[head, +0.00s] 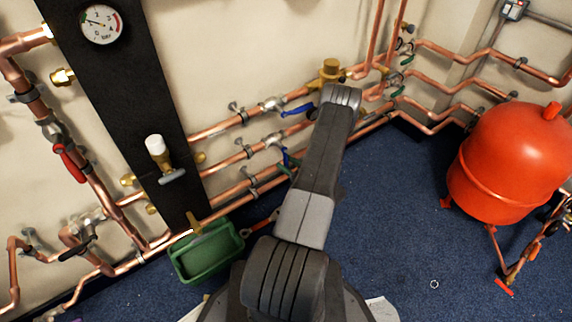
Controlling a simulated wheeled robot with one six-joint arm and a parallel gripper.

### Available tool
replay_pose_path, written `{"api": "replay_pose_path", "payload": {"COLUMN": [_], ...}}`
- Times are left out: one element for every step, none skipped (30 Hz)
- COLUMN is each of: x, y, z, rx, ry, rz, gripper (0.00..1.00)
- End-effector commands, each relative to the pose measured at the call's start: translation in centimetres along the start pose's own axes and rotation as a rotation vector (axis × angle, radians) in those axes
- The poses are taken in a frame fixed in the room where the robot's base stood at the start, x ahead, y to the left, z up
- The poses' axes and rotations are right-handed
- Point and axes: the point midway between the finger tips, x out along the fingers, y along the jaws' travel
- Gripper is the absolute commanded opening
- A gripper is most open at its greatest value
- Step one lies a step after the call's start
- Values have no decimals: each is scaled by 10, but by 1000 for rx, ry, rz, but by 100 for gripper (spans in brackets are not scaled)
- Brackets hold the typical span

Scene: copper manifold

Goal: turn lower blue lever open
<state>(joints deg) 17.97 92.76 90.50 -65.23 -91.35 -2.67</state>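The lower blue lever (286,157) is on a valve on the middle copper pipe, just left of my arm. It points downward, and my arm may hide part of it. An upper blue lever (297,109) is on the pipe above and lies roughly along that pipe. My arm reaches up from the bottom of the head view and passes in front of the pipes to the right of both levers. My gripper does not show; the arm hides that area. I cannot tell whether it touches anything.
A red-handled lever (70,163) and a black panel with a pressure gauge (101,24) are at left. A green crate (207,253) stands on the floor below the pipes. A red tank (512,160) stands at right. Blue carpet (400,220) between arm and tank is mostly clear.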

Motion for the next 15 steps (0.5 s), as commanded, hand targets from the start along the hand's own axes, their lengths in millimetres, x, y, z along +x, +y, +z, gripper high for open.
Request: {"api": "replay_pose_path", "payload": {"x": [4,5,6,7,7,7,7,7,7,7,7,7,7,7,7], "y": [0,-1,0,0,0,0,0,0,0,0,0,0,0,0,0], "z": [0,0,0,0,0,0,0,0,0,0,0,0,0,0,0], "rx": [-1,-1,0,0,0,0,0,0,0,0,1,1,1,1,1], "ry": [0,0,0,0,0,0,0,0,0,0,0,0,0,0,0], "rz": [-2,-2,-2,-1,0,0,0,0,0,0,0,0,0,0,0], "gripper": [36,36,36,36,36,36,36,36,36,36,36,36,31,25,17]}}
